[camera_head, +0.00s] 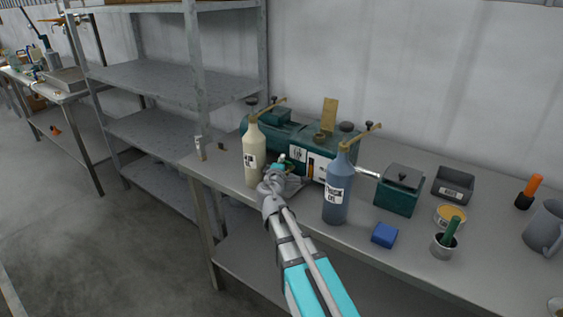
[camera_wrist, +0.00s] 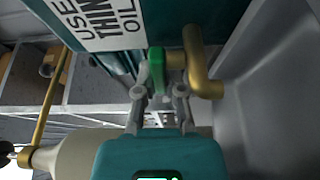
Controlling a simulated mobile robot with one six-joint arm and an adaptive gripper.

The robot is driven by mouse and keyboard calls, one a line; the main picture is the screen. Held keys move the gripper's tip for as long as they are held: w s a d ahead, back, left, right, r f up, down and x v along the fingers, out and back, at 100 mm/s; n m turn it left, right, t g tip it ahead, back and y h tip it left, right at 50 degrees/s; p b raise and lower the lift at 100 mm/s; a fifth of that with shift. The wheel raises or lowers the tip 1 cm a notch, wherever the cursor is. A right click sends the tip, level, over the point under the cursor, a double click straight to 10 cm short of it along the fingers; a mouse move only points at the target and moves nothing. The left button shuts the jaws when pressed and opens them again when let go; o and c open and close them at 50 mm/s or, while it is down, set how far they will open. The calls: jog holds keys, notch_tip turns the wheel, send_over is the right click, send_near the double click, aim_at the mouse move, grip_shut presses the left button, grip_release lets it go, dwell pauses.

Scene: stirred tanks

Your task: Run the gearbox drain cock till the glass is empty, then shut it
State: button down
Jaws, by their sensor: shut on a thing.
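My gripper (camera_wrist: 160,90) is shut on this lever; in the head view my gripper (camera_head: 278,170) is low at the gearbox front, between two bottles. A narrow amber-brown strip (camera_head: 310,172), perhaps the glass, shows on the gearbox front; its level is too small to read. No oil stream is discernible.
A cream bottle (camera_head: 252,150) stands close left of my gripper and a blue bottle (camera_head: 337,190) close right. A grey tray (camera_wrist: 275,85) lies beside the spout. A blue block (camera_head: 384,235), small teal box (camera_head: 399,190), cups and jug (camera_head: 545,228) occupy the right.

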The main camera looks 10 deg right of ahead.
jog(key=shift+s+n+y, duration=0.15)
jog(key=shift+n+y, duration=0.15)
jog(key=shift+y, duration=0.2)
jog(key=shift+s+a+n+t+y, duration=0.1)
jog(key=shift+s+n+t+y, duration=0.1)
jog(key=shift+n+y, duration=0.9)
jog(key=shift+s+a+n+t+y, duration=0.2)
jog(key=shift+n+y, duration=0.45)
jog(key=shift+y, duration=0.9)
jog(key=shift+s+a+n+t+y, duration=0.1)
jog(key=shift+s+n+t+y, duration=0.1)
jog(key=shift+n+y, duration=0.9)
jog(key=shift+y, duration=0.55)
jog(key=c, duration=0.7)
grip_release()
jog(key=shift+w+m+h, duration=0.15)
jog(key=shift+m+h, duration=0.4)
jog(key=shift+h, duration=0.25)
